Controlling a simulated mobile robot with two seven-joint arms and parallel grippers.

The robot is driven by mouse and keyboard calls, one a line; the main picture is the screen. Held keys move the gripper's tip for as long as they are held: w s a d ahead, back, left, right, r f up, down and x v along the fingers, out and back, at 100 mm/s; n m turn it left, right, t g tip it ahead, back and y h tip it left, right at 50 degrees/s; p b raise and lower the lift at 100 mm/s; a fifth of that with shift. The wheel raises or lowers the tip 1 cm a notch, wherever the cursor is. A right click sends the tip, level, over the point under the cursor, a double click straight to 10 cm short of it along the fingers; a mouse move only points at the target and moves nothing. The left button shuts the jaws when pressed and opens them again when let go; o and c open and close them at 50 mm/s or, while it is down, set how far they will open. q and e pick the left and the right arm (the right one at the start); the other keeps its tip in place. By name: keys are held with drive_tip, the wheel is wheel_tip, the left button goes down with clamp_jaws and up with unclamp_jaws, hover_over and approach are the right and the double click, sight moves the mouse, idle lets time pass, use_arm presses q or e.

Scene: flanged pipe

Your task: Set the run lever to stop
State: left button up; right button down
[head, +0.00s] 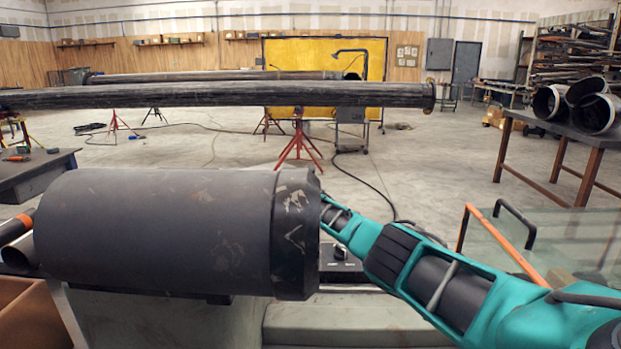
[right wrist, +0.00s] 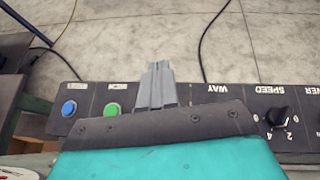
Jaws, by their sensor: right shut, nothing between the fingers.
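The control panel (right wrist: 190,95) crosses the right wrist view, dark with upside-down labels. It carries a blue button (right wrist: 69,108), a green button (right wrist: 111,110) and a black speed knob (right wrist: 277,117). My right gripper (right wrist: 158,66) is shut and empty, its fingers over the panel between the green button and the "WAY" label. I cannot make out the run lever; my fingers and wrist cover part of the panel. In the head view my right arm reaches behind the end of the big dark pipe, which hides the fingertips. My left gripper is not in view.
The big dark pipe (head: 160,232) fills the left foreground and hides much of the panel (head: 340,268) in the head view. A clear guard with an orange edge (head: 500,243) stands at the right. Long pipes on red stands (head: 298,145) lie beyond, with open floor between.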

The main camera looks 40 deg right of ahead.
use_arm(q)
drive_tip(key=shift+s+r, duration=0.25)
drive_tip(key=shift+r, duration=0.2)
use_arm(e)
drive_tip(key=s+r, duration=0.3)
drive_tip(key=r, duration=0.7)
drive_tip(key=shift+a+r, duration=0.3)
drive_tip(key=shift+a, duration=0.05)
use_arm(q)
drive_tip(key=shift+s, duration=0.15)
